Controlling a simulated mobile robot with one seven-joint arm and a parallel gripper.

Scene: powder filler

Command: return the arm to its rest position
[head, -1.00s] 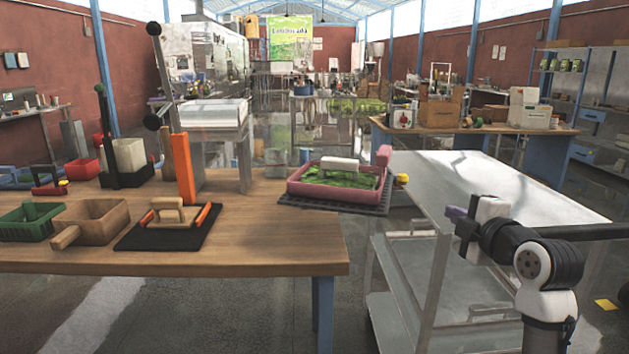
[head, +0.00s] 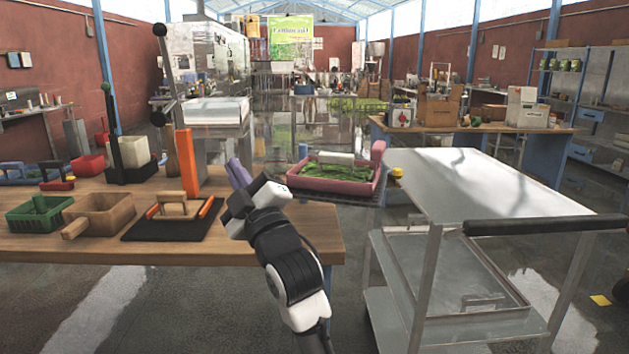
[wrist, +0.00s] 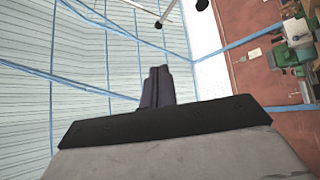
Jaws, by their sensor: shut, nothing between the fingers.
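My gripper (head: 238,173) is in the middle of the head view, raised over the right end of the wooden table (head: 300,232). Its purple-grey fingers point up and to the left, and they hold nothing. In the wrist view the fingers (wrist: 157,87) are together, with the roof and a wall behind them. The black and white wrist and forearm rise from the bottom of the head view. The gripper appears left of the pink tray (head: 330,184) and apart from it.
A metal trolley (head: 500,190) stands to the right. On the table are a wooden box (head: 98,212), a green bin (head: 38,215), a black mat (head: 150,232) with a wooden handle, and an orange post (head: 187,163). A tall lever (head: 170,75) rises behind them.

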